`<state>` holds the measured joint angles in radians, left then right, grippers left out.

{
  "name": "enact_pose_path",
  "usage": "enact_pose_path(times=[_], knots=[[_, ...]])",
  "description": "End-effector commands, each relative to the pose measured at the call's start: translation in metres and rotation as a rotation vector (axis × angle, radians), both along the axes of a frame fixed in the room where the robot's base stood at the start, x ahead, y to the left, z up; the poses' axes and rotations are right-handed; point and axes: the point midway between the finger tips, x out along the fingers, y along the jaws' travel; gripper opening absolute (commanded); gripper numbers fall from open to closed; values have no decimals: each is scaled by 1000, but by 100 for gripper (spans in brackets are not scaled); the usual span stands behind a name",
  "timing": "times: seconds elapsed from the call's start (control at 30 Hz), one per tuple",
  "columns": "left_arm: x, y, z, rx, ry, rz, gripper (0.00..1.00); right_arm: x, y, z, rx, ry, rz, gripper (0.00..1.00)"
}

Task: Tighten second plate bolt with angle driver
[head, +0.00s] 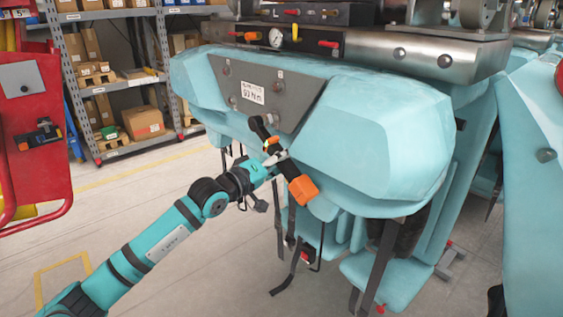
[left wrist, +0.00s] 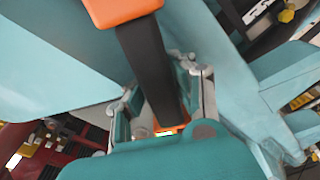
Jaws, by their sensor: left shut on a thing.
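The angle driver has a black body and an orange end block (head: 302,189). My left gripper (head: 272,160) is shut around the middle of it. The driver slants, with its dark head (head: 256,124) up and left near the lower edge of the grey plate (head: 284,95). I cannot tell whether the head touches a bolt. The plate, on the teal car front, shows an upper left bolt (head: 226,70), an upper right bolt (head: 280,85) and a white label. In the left wrist view the driver's dark body (left wrist: 152,65) runs between the fingers. My right gripper is not in view.
The teal car nose (head: 380,130) fills the centre, close behind the driver. Dark straps (head: 280,240) hang below it. A red cart (head: 35,180) with another tool (head: 38,136) stands at left. Shelves (head: 120,85) with boxes stand behind. The floor between is clear.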

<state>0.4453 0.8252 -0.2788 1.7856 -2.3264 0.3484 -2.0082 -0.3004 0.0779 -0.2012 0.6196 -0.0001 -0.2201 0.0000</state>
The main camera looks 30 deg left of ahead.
Motion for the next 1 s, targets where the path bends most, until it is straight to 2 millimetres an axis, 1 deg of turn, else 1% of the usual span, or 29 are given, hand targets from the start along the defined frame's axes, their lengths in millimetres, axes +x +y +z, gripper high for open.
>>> enact_pose_path(times=[0.03, 0.33, 0.7, 1.0], knots=[[0, 0, 6, 1, -14, 0, 0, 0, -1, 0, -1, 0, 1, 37], [0, 0, 6, 1, -13, 1, 0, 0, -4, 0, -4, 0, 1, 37], [0, 0, 5, 2, -8, 2, 0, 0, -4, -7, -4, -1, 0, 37], [0, 0, 6, 2, -8, 2, 0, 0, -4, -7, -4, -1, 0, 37]])
